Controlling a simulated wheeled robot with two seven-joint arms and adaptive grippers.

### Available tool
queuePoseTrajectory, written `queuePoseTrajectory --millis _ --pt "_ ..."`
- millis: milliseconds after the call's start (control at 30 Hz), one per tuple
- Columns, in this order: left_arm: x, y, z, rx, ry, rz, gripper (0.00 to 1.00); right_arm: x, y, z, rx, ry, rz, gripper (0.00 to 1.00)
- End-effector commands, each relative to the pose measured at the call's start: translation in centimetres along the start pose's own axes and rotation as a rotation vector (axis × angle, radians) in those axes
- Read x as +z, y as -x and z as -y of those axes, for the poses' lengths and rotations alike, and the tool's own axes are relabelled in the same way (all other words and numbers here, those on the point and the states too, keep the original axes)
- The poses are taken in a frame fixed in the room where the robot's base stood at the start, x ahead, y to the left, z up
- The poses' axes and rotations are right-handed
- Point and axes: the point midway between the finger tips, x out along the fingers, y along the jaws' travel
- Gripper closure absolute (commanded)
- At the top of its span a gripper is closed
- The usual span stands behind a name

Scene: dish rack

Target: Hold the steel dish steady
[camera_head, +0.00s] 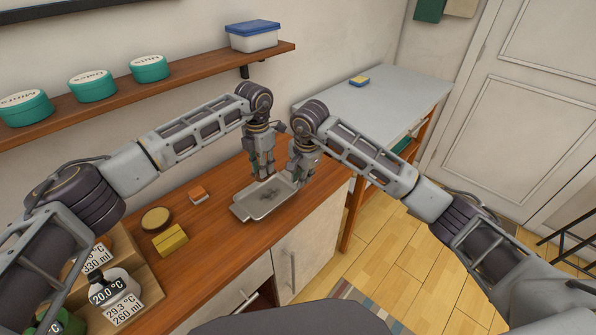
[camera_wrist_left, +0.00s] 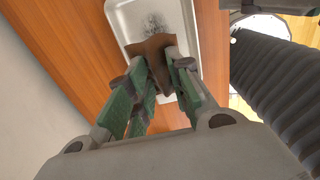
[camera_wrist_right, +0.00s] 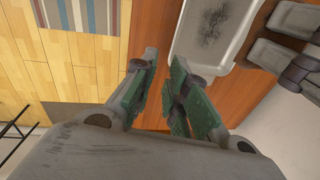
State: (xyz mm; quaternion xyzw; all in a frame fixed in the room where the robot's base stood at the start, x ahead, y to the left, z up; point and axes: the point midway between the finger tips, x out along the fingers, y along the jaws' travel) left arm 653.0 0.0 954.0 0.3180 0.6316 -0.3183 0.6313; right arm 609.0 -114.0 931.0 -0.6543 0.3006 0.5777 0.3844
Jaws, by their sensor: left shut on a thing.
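The steel dish (camera_head: 250,212) is a shallow rectangular tray on the wooden counter, with a dark smudge on its floor. It also shows in the left wrist view (camera_wrist_left: 122,22) and right wrist view (camera_wrist_right: 193,45). My left gripper (camera_head: 262,174) is over the far part of the dish, shut on a flat brown piece (camera_wrist_left: 153,60); its fingers hide part of that piece. My right gripper (camera_head: 298,175) is by the dish's right end. In the right wrist view its fingers (camera_wrist_right: 165,62) are apart and empty, beside the dish rim.
A cardboard box (camera_head: 140,285) with bottles stands near left. A shelf (camera_head: 190,72) runs above. A grey table (camera_head: 400,90) stands beyond.

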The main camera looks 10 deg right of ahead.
Motion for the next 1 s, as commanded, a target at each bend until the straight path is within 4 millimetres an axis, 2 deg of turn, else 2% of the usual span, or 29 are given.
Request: queuePoseTrajectory --millis 200,567,767,1000 --pt "0.0 0.0 0.0 0.000 0.000 0.000 1.00 0.5 1.6 1.2 -0.039 0.063 0.047 0.85" --pt "0.0 0.0 0.0 0.000 0.000 0.000 1.00 0.5 1.7 1.3 -0.042 0.068 0.051 0.85" --pt "0.0 0.0 0.0 0.000 0.000 0.000 1.00 0.5 1.3 1.3 -0.041 0.067 0.051 0.85" --pt "0.0 0.0 0.0 0.000 0.000 0.000 1.00 0.7 -0.5 1.4 -0.041 0.068 0.053 0.85"
